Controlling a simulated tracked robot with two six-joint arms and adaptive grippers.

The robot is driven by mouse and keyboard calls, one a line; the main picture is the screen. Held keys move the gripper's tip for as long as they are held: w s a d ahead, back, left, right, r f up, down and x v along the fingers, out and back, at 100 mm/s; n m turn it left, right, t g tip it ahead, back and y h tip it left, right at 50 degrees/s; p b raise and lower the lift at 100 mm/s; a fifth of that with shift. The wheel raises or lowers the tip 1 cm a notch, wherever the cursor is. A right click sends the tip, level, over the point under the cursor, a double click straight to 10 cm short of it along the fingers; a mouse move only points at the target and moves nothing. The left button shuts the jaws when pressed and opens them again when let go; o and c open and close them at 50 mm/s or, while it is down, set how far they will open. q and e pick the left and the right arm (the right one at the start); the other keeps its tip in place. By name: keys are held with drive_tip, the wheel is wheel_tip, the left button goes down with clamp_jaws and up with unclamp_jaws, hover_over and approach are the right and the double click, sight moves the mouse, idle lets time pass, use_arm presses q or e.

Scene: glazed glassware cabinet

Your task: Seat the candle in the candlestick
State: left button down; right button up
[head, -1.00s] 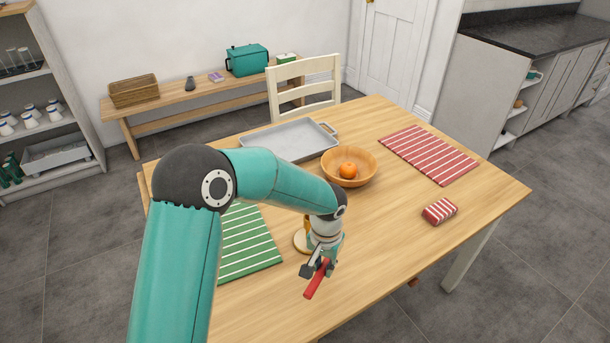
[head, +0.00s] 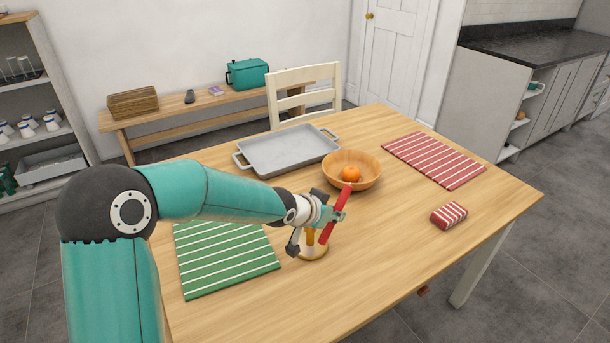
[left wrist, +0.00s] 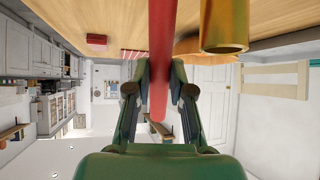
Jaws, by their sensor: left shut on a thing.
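My left gripper (head: 334,214) is shut on the red candle (head: 341,202), gripping it near its middle. The candle is tilted in the head view, its upper end leaning right toward the bowl. The brass-coloured candlestick (head: 316,253) stands upright on the table just below and behind the gripper, which partly hides it. In the left wrist view the candle (left wrist: 162,50) runs between the fingers (left wrist: 160,88), and the candlestick (left wrist: 224,28) is close beside it, with a gap between them. The candle is outside the candlestick. My right gripper is not in view.
A wooden bowl (head: 366,178) with an orange (head: 351,174) sits behind the gripper. A grey tray (head: 285,152) lies at the back, a green striped mat (head: 225,258) at left, a red striped mat (head: 434,160) and a red striped bundle (head: 449,215) at right. The table's front right is clear.

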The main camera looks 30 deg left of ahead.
use_arm(q)
drive_tip(key=shift+w+a+r+t+h+b, duration=0.2)
drive_tip(key=shift+r+t+h+b, duration=0.15)
drive_tip(key=shift+t+b, duration=0.15)
drive_tip(key=s+a+r+t+h+b, duration=0.1)
drive_tip(key=a+r+t, duration=0.1)
drive_tip(key=r, duration=0.4)
drive_tip(key=s+a+r+t+h+b, duration=0.1)
drive_tip(key=s+a+r+t+b, duration=0.1)
drive_tip(key=r, duration=0.4)
drive_tip(key=shift+s+a+m+t, duration=0.3)
drive_tip(key=shift+a+t, duration=0.25)
drive_tip(key=shift+t, duration=0.65)
wheel_tip(320, 180, down, 6)
drive_tip(key=b, duration=0.6)
drive_tip(key=shift+s, duration=0.1)
drive_tip(key=shift+r+b, duration=0.1)
drive_tip(key=shift+b, duration=0.2)
drive_tip(key=shift+f+b, duration=2.1)
drive_tip(key=shift+f, duration=0.15)
